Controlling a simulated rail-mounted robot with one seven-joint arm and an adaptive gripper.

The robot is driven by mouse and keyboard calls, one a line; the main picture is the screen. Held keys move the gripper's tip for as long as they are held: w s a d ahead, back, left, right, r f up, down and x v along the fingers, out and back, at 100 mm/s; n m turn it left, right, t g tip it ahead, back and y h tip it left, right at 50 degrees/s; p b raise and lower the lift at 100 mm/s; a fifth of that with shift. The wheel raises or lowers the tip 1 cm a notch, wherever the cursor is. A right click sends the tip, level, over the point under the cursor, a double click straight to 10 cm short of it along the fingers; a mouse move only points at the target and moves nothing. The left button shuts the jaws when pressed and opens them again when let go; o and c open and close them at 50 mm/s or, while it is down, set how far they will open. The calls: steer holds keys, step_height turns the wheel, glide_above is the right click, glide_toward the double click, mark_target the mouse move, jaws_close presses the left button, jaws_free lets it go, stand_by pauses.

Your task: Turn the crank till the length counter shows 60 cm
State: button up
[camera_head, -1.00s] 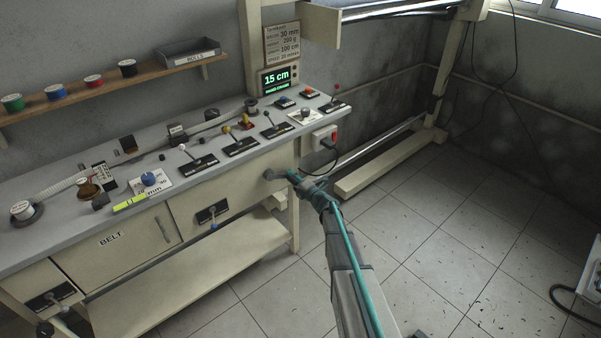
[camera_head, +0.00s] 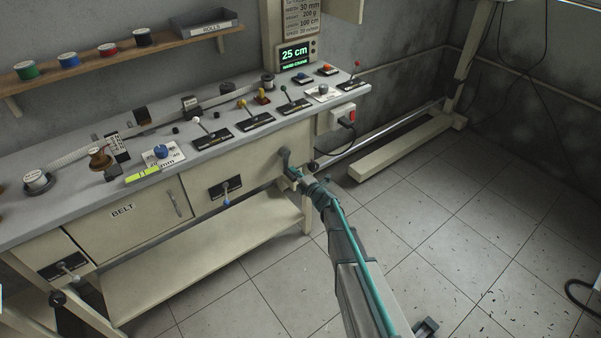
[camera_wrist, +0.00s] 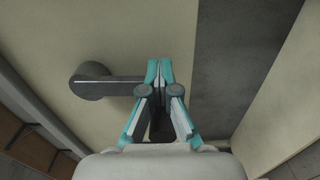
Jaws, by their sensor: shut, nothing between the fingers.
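The length counter (camera_head: 295,54) shows 25 cm in green digits, with "HAND CRANK" lettering below it. The grey crank (camera_head: 284,156) is on the bench's front panel near its right end. In the wrist view the crank's round hub (camera_wrist: 88,82) is at left, and its arm runs right to my fingers. My gripper (camera_head: 291,172) is at the crank's outer end; it also shows in the wrist view (camera_wrist: 158,66). Its teal fingers are together with nothing visible between them. They hide the crank's end, so I cannot tell whether they touch it.
The bench top (camera_head: 215,140) carries several levers, knobs and a belt path. A red-switched socket box (camera_head: 343,117) is right of the crank. A low beam (camera_head: 400,150) lies on the floor behind. The tiled floor (camera_head: 480,240) at right is mostly clear.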

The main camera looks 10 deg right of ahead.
steer(key=shift+o, duration=1.2)
steer(key=shift+s+a+r, duration=0.1)
steer(key=shift+r, duration=0.35)
steer(key=o, duration=0.6)
steer(key=shift+f, duration=0.3)
steer(key=shift+c, duration=0.2)
steer(key=shift+d, duration=0.2)
steer(key=shift+f, duration=0.1)
steer(key=v, duration=1.2)
